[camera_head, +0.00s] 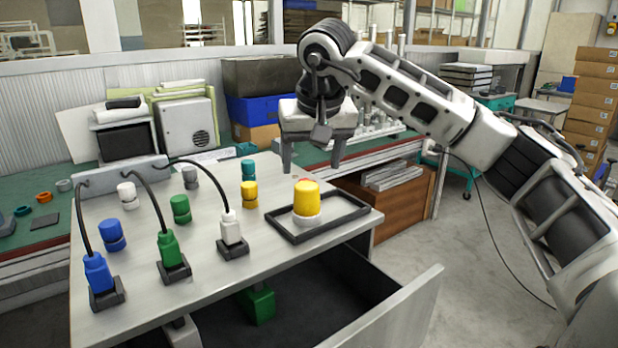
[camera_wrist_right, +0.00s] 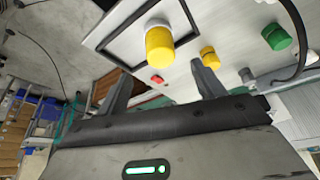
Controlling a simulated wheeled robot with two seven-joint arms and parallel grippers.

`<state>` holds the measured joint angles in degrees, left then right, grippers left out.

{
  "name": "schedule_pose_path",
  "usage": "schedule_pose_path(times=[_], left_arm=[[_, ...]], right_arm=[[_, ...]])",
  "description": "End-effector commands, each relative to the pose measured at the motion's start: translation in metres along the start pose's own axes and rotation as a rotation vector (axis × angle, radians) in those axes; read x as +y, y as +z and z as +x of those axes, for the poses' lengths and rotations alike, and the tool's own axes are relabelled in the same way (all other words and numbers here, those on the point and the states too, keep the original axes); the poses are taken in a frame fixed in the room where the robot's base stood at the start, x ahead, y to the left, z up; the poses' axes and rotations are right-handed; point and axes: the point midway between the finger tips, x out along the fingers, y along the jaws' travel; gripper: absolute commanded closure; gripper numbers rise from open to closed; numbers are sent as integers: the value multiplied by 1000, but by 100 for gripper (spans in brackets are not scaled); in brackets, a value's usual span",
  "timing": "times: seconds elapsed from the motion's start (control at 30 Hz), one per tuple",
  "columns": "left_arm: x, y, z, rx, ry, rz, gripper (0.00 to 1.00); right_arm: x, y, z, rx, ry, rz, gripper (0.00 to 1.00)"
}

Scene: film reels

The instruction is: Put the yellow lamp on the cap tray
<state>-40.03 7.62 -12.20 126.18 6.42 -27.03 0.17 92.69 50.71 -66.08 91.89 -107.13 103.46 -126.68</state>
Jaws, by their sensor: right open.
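The yellow lamp (camera_head: 307,197), a yellow cylinder on a white base, stands upright inside the black rim of the cap tray (camera_head: 341,223). In the right wrist view the lamp (camera_wrist_right: 159,47) and the tray's rim (camera_wrist_right: 135,17) show beyond the fingers. My right gripper (camera_head: 313,162) is open and empty, behind and above the lamp, with its fingers pointing down. Its spread fingers (camera_wrist_right: 162,84) also show in the right wrist view, apart from the lamp. My left gripper is not in view.
Blue (camera_head: 98,273), green (camera_head: 172,255) and white (camera_head: 231,230) plugs with black cables stand on the metal worktop. Several coloured caps stand behind them, including a smaller yellow one (camera_head: 249,194). A small red spot (camera_wrist_right: 157,79) lies near the tray. An open drawer (camera_head: 395,310) juts out below.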

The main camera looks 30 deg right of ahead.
Motion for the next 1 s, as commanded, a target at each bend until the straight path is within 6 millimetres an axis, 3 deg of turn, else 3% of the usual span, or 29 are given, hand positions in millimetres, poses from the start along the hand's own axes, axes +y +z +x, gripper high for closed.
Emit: schedule_pose_path(times=[0.2, 0.8, 1.0], left_arm=[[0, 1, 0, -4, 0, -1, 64], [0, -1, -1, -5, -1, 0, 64], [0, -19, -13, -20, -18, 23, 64]], right_arm=[[0, 0, -23, 1, -1, 0, 32], [0, -1, -27, 0, 0, 0, 32], [0, -14, -59, 0, -1, 0, 32]])
